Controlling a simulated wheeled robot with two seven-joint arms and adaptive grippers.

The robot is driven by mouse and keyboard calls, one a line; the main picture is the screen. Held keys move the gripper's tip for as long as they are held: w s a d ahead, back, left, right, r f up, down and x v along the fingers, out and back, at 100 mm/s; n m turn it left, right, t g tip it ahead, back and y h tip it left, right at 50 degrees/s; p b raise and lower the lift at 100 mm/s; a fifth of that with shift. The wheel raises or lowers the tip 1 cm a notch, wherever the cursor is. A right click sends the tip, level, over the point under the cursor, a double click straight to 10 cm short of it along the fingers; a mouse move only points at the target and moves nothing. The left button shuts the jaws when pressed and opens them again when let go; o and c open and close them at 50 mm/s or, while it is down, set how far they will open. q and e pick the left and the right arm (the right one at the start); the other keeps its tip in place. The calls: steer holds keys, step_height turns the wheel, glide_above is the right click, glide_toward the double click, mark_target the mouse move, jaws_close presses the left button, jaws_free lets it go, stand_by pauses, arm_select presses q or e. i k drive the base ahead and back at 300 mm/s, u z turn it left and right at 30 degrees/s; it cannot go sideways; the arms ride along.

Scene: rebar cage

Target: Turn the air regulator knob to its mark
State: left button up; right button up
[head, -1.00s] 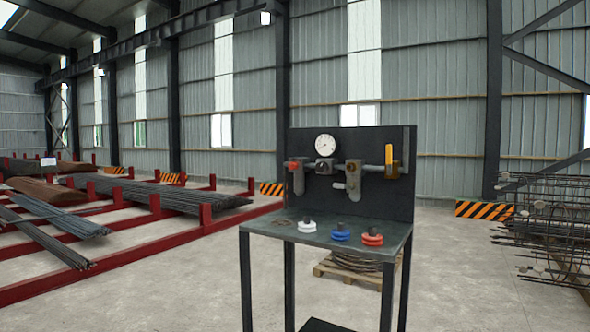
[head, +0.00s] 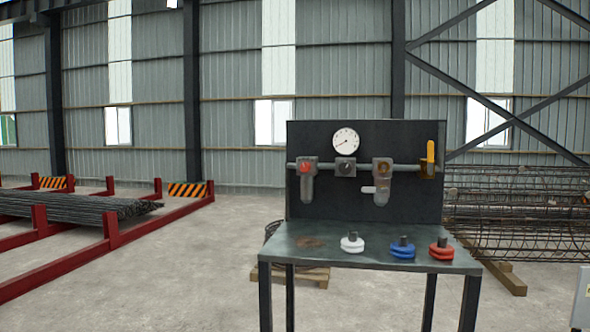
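A yellow lever (head: 431,151) stands upright at the right end. Neither gripper is in view.
White (head: 352,243), blue (head: 403,248) and red (head: 441,249) round pieces stand on the table. Red racks with bars (head: 75,206) are at left. A rebar cage (head: 525,215) is behind at right. A pale box (head: 582,300) is at the right edge. The floor ahead is clear.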

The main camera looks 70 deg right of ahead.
mark_target(345, 167)
steer(key=i, duration=1.1)
steer(key=z, duration=3.35)
